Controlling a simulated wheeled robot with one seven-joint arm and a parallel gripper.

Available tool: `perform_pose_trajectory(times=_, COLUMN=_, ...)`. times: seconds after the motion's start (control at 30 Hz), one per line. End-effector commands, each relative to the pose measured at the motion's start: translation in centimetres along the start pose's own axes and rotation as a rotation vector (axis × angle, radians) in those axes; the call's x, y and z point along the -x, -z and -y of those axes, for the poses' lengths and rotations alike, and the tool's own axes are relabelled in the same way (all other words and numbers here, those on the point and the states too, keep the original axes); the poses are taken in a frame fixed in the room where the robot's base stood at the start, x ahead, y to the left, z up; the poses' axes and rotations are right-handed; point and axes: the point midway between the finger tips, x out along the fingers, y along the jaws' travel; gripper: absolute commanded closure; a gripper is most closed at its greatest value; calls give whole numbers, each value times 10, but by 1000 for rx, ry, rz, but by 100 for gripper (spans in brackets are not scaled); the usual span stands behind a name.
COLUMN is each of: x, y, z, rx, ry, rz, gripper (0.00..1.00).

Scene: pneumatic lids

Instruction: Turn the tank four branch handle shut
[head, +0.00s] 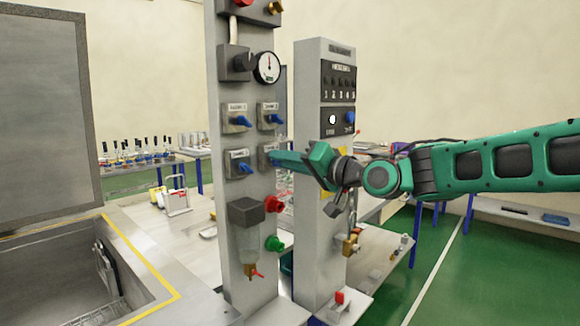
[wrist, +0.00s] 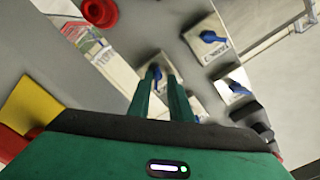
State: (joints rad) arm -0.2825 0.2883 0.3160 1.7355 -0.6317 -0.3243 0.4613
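The grey column panel (head: 243,200) carries blue branch handles on pale square plates in two rows. Their labels are too small to read. The lower right handle (head: 268,150) is partly hidden behind my gripper (head: 276,158), which reaches in from the right with its fingertips at that plate. In the wrist view, this blue handle (wrist: 156,71) shows at the tips of my gripper's two green fingers (wrist: 161,78), nearer the left finger. A gap shows between the fingers. Whether they touch the handle I cannot tell. The other handles are the upper right (head: 271,119), upper left (head: 240,121) and lower left (head: 243,168).
A pressure gauge (head: 267,67) is above the handles. A red knob (head: 274,204) and a green knob (head: 274,243) stick out below. A second column (head: 308,170) with switches stands close on the right, behind my gripper. A metal basin (head: 60,275) is at the left.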

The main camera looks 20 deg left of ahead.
Motion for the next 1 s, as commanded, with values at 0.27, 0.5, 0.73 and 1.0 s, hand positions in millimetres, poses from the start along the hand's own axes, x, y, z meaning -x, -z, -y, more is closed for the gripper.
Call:
perform_pose_trajectory(times=0.27, x=-1, y=1, z=-4, rx=1, ry=-6, rz=-2, gripper=77)
perform_pose_trajectory(times=0.5, x=-1, y=0, z=-6, rx=0, ry=-10, rz=0, gripper=77)
perform_pose_trajectory(times=0.73, x=16, y=0, z=-6, rx=1, ry=-12, rz=0, gripper=77)
perform_pose_trajectory(times=1.0, x=68, y=0, z=-3, rx=1, ry=-9, rz=-2, gripper=77)
